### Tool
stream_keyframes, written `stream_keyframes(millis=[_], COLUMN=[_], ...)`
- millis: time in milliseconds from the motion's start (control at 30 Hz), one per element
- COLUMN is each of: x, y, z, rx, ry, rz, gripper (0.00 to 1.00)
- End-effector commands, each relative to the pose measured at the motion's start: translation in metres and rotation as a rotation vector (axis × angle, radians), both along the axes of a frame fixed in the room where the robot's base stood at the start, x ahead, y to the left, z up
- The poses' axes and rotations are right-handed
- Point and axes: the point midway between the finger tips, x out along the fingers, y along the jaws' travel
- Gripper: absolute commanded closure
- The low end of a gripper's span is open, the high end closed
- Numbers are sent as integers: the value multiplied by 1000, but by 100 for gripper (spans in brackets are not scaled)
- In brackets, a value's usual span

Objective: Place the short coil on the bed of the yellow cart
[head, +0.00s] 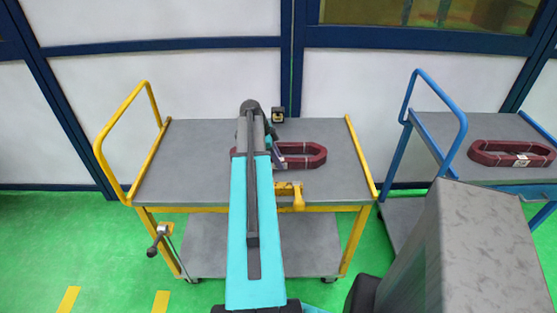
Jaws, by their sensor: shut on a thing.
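A dark red, ring-shaped coil (312,160) with a pale label shows over the grey bed of the yellow cart (190,163), right of the cart's middle. My turquoise arm hides part of the coil's left end and much of the gripper. I cannot tell whether the coil touches the bed or hangs just above it. I also cannot tell from this view whether it is the short coil.
A second dark red coil (512,153) lies on the blue cart (450,128) at the right. The yellow cart has a raised handle (98,150) on its left. White panels with dark blue frames stand behind. The left part of the yellow bed is clear.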

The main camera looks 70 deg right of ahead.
Motion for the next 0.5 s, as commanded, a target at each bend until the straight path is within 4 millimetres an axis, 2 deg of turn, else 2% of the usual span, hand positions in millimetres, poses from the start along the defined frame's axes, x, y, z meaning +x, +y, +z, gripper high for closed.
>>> stream_keyframes(millis=[500], x=[0], y=[0], z=[-5], rx=[-3], ry=[1], rz=[0], gripper=[100])
